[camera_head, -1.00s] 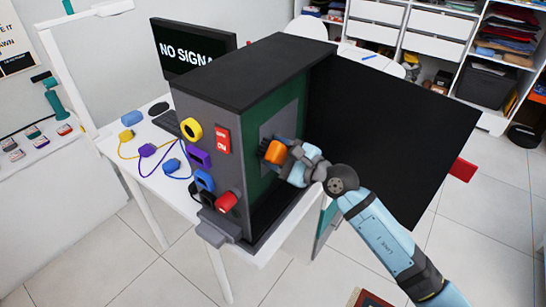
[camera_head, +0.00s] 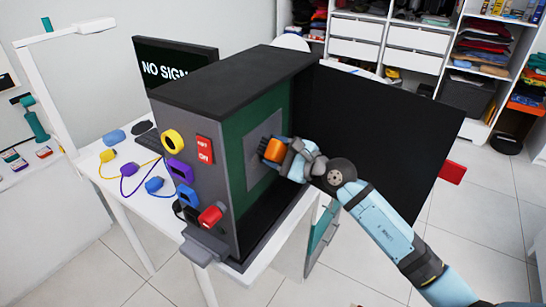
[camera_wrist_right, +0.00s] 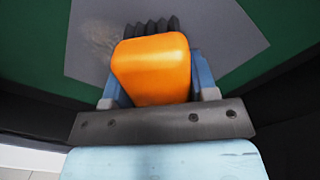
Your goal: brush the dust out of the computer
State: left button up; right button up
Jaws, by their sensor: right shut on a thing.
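The computer (camera_head: 215,90) is a large dark case on the white table, its side open on a green board with a grey plate (camera_head: 262,150). My right gripper (camera_head: 285,153) is inside the opening, shut on a brush with an orange handle (camera_head: 274,149). In the right wrist view the orange handle (camera_wrist_right: 152,68) sits between the fingers, and dark bristles (camera_wrist_right: 152,27) point at the grey plate (camera_wrist_right: 215,40). A faint brownish dust patch (camera_wrist_right: 98,36) shows on the plate, left of the bristles. I cannot tell whether the bristles touch the plate. My left gripper is not in view.
The black side panel (camera_head: 385,145) stands open to the right of the case, behind my right arm. Coloured plugs and sockets (camera_head: 178,170) and a red switch (camera_head: 204,150) are on the front. A monitor (camera_head: 175,62) stands behind. White shelves (camera_head: 420,45) line the back.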

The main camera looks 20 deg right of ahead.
aim_at(248, 164)
jog(key=shift+w+d+f+b, duration=0.1)
jog(key=shift+w+d+b, duration=0.75)
jog(key=shift+d, duration=0.1)
jog(key=shift+w+d, duration=0.15)
jog(key=shift+d, duration=0.1)
jog(key=shift+w+d+r+b, duration=0.25)
jog(key=shift+w+d+b, duration=0.25)
jog(key=shift+d+b, duration=0.2)
jog(key=shift+s+a+f+p, duration=0.1)
jog(key=shift+s+a+p, duration=0.5)
jog(key=shift+a+p, duration=0.2)
jog(key=shift+s+a+p, duration=0.45)
jog(key=shift+a+p, duration=0.15)
jog(key=shift+p, duration=0.25)
jog(key=shift+s+a+p, duration=0.65)
jog(key=shift+a, duration=0.15)
jog(key=shift+s+a+p, duration=0.55)
jog(key=shift+a+p, duration=0.15)
jog(key=shift+p, duration=0.2)
jog(key=shift+s+a+p, duration=0.5)
jog(key=shift+s+a, duration=0.05)
jog(key=shift+a, duration=0.15)
jog(key=shift+s+a+p, duration=0.5)
jog(key=shift+a+p, duration=0.2)
jog(key=shift+p, duration=0.15)
jog(key=shift+s+a+p, duration=0.4)
jog(key=shift+s+a, duration=0.05)
jog(key=shift+a, duration=0.1)
